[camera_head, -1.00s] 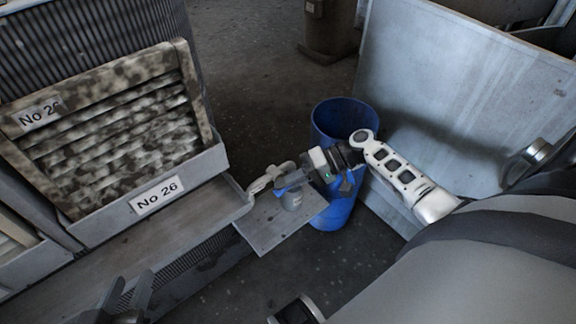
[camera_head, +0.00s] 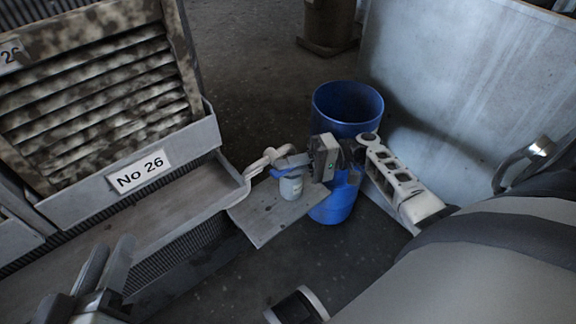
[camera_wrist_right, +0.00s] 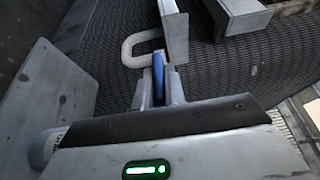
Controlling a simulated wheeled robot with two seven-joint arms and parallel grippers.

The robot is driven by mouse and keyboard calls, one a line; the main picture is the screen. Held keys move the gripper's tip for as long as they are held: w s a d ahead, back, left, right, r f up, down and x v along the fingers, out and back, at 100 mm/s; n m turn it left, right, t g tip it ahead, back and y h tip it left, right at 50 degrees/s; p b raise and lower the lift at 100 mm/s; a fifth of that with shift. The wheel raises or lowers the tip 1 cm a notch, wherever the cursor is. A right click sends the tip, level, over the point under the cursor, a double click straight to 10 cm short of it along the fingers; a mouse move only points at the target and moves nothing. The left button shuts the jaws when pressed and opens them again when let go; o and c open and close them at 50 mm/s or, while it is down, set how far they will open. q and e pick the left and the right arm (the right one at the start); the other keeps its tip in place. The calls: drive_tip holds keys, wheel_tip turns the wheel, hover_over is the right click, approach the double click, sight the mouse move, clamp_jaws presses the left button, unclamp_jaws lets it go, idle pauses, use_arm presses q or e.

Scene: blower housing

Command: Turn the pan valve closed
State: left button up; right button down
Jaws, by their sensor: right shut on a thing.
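The valve's blue lever (camera_head: 283,170) sits at the end of a pale bent pipe (camera_head: 258,165) at the corner of the long grey pan (camera_head: 150,215). My right gripper (camera_head: 306,162) reaches in from the right and is shut on the blue lever. In the right wrist view the blue lever (camera_wrist_right: 158,72) stands between the fingers, with the pale pipe loop (camera_wrist_right: 130,50) just beyond; the fingers partly hide the valve body. My left gripper (camera_head: 106,264) is at the lower left, empty, its fingers apart, away from the valve.
A pale jar (camera_head: 291,187) stands on a small metal plate (camera_head: 262,222) below the valve. A blue barrel (camera_head: 347,105) stands close behind my right gripper.

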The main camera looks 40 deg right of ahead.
drive_tip(key=shift+a, duration=0.1)
drive_tip(key=c, duration=1.5)
unclamp_jaws()
drive_tip(key=shift+o, duration=0.2)
